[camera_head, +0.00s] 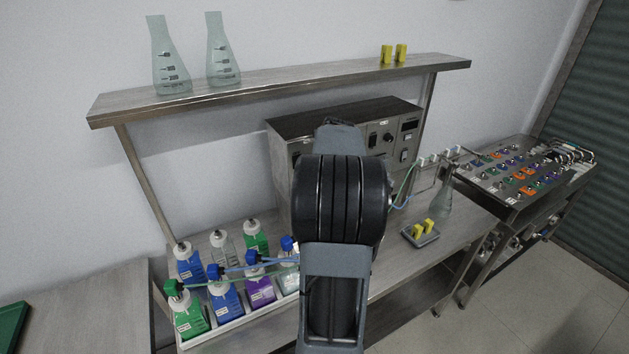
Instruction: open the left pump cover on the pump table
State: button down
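My own arm stands in the middle of the view and blocks much of what is behind it. My gripper itself does not show. A grey metal cabinet (287,127) with knobs, switches and a small dark display stands on the metal bench (385,289) under the shelf. My arm covers the middle of its front. I cannot make out a left pump cover, or whether one is open or shut. At the right, a metal table (487,188) carries rows of coloured pieces and pale tubes; I cannot tell which table is the pump table.
Bottles with blue, green and purple contents, such as a green one (188,319), stand in a white tray (235,326) at the lower left. A flask (443,197) and a small tray (421,240) with yellow pieces stand right of my arm. The floor at lower right is clear.

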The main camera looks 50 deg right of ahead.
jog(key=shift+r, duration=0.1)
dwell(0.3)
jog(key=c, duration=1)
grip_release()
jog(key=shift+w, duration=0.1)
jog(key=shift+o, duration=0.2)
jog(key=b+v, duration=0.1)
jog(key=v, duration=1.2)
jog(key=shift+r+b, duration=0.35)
jog(key=shift+b, duration=0.05)
